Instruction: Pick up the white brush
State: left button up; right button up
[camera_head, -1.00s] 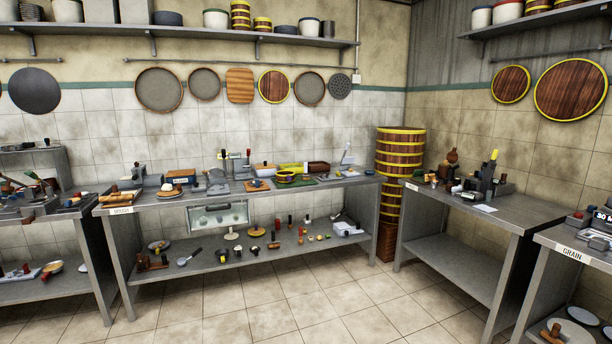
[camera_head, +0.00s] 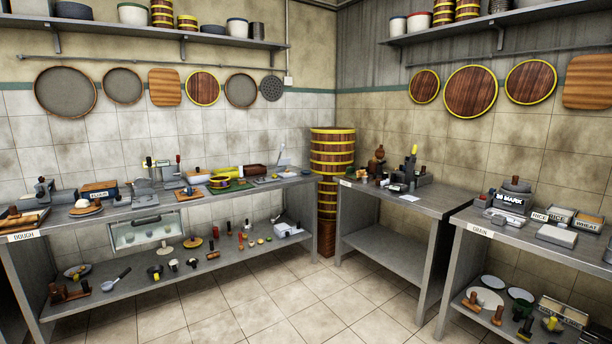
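I cannot pick out a white brush for certain; the small items on the tables are too small to tell. A slim white upright item (camera_head: 282,154) stands near the right end of the long dough table (camera_head: 130,213), but I cannot tell what it is. Neither of my grippers shows in the head view.
A corner table (camera_head: 425,204) and a grain table (camera_head: 520,239) stand to the right, both carrying small items. A tall stack of steamers (camera_head: 332,167) fills the corner. Lower shelves hold several tools. The tiled floor (camera_head: 300,305) between the tables is clear.

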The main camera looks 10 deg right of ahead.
aim_at(242, 181)
jog(key=i+j+z, duration=0.15)
jog(key=z, duration=0.25)
jog(key=i+j+z, duration=0.15)
jog(key=z, duration=0.25)
